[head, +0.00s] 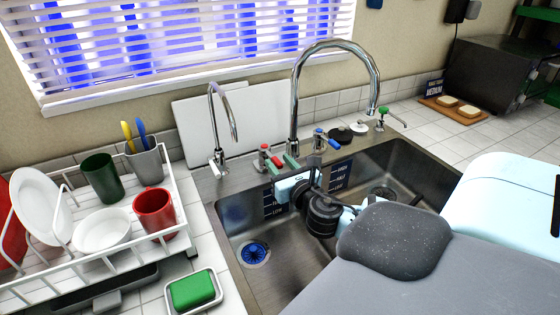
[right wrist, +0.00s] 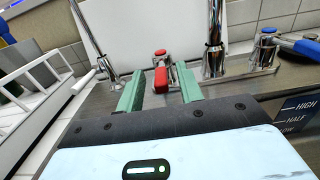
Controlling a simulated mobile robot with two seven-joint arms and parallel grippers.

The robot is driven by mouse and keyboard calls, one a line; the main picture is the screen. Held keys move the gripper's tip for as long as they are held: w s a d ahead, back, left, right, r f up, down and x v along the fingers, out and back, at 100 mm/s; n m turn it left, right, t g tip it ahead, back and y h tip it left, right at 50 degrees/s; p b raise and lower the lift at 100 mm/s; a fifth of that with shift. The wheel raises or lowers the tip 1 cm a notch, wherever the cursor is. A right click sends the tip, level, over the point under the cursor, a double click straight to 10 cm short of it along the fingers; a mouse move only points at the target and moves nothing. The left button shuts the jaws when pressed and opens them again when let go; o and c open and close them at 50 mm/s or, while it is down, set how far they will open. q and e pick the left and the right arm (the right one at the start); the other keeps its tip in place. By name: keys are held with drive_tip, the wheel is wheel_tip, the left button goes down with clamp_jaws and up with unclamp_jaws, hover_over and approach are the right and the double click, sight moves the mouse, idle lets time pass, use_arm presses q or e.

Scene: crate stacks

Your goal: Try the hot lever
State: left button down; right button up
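The hot tap has a red lever (head: 274,161) on a small chrome body at the back rim of the sink. In the right wrist view the red lever (right wrist: 161,79) points toward me, between the two green fingers in the picture. My right gripper (head: 281,165) is open, its fingertips close in front of the tap; it also shows in the right wrist view (right wrist: 160,72). No contact with the lever is clear. The cold tap with a blue lever (head: 330,141) stands to the right of the tall chrome spout (head: 295,100). My left gripper is not in view.
A shorter chrome faucet (head: 217,135) stands left of the red lever. The double steel sink (head: 232,195) lies below my right gripper. A white dish rack (head: 178,185) with dishes and a green sponge (head: 193,290) are at the left. White boards (head: 190,120) lean behind the taps.

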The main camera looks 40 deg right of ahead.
drive_tip(key=shift+w, duration=0.25)
drive_tip(key=shift+c, duration=0.5)
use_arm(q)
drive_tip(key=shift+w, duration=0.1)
use_arm(e)
clamp_jaws()
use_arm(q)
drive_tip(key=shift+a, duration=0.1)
use_arm(e)
drive_tip(key=shift+d, duration=0.1)
